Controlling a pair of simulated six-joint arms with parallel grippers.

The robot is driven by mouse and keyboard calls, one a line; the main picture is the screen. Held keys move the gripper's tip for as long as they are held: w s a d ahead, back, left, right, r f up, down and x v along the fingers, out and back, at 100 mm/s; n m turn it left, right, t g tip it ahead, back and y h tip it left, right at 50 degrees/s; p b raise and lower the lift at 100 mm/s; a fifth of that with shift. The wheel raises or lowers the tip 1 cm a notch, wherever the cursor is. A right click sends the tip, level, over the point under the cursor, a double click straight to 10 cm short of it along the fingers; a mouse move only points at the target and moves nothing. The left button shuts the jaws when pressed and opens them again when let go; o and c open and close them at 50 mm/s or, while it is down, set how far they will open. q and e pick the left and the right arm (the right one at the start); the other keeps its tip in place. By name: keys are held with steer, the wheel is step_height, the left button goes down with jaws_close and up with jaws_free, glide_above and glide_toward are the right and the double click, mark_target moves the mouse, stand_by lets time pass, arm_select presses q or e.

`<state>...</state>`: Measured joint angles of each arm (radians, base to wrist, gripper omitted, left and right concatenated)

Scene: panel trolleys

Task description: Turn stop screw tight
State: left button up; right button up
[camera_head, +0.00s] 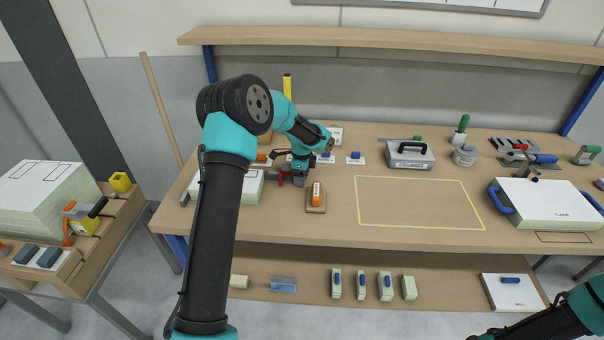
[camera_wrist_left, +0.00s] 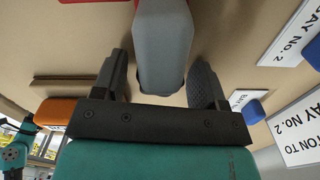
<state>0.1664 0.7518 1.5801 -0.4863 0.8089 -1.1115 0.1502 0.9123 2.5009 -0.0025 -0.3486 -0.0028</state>
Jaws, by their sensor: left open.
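My left gripper (camera_head: 298,172) is at the left part of the workbench (camera_head: 400,236), pointing down beside the white panel stack. In the left wrist view its two open fingers (camera_wrist_left: 165,85) stand on either side of a rounded grey part (camera_wrist_left: 163,45), with a gap visible at the right finger. A red part (camera_head: 281,178) shows beside the gripper in the head view; a red edge (camera_wrist_left: 90,2) shows at the top of the wrist view. I cannot make out a screw thread or head, so I cannot tell which part is the stop screw. My right gripper is outside both views.
An orange-topped block (camera_head: 316,196) lies just right of the left gripper. The white panel stack (camera_head: 225,188) is left of it. A yellow-outlined area (camera_head: 418,203) of the bench is clear. A grey case (camera_head: 409,156) stands behind it. A side trolley (camera_head: 112,228) stands at left.

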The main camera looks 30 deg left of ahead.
arm_select(q)
steer(key=shift+r, duration=1.5)
steer(key=n, duration=0.6)
steer(key=shift+f, duration=0.1)
steer(key=shift+f, duration=1.5)
steer(key=shift+c, duration=0.4)
